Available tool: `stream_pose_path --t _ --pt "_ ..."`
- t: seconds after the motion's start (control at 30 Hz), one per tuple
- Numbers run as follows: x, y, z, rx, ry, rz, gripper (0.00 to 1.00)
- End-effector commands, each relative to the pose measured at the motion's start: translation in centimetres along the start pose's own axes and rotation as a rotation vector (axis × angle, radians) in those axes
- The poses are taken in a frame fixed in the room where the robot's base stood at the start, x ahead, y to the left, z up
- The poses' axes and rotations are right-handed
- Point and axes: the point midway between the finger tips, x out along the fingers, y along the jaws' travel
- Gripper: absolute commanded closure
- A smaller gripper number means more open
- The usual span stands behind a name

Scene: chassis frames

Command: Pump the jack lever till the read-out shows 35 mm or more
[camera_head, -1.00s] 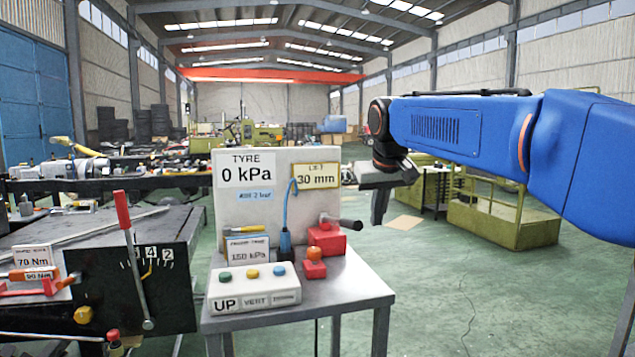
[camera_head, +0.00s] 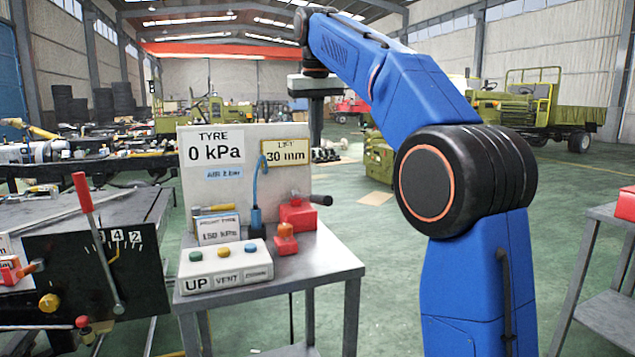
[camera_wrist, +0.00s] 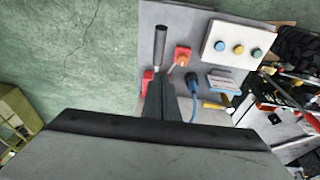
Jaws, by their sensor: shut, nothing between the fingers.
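The jack is a small red block (camera_head: 298,214) on the right of the grey bench. Its lever (camera_head: 320,199) has a black handle sticking out to the right, about level. The lift read-out (camera_head: 285,152) on the white panel shows 30 mm. My gripper (camera_head: 316,136) points down, shut and empty, above and apart from the lever in the head view. In the wrist view the shut fingers (camera_wrist: 160,95) hide most of the red block (camera_wrist: 147,77). The black handle (camera_wrist: 160,45) shows beyond their tips.
A red block with an orange knob (camera_head: 285,239) stands in front of the jack. A button box (camera_head: 226,266), a blue hose (camera_head: 256,205) and a small sign (camera_head: 218,229) share the bench (camera_head: 340,262). A dark lever panel (camera_head: 60,270) is at left.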

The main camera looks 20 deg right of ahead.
Motion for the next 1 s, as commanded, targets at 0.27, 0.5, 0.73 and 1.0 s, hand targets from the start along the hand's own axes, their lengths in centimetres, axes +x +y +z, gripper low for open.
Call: stream_pose_path --t 0.27,0.5,0.73,1.0 --pt "-0.6 -0.4 -0.4 -0.006 -0.019 -0.002 1.0" --pt "-0.6 -0.4 -0.4 -0.006 -0.018 -0.002 1.0" --pt "0.5 -0.4 -0.4 -0.006 -0.019 -0.001 1.0" --pt "4.6 -0.4 -0.2 -0.005 -0.02 -0.001 1.0"
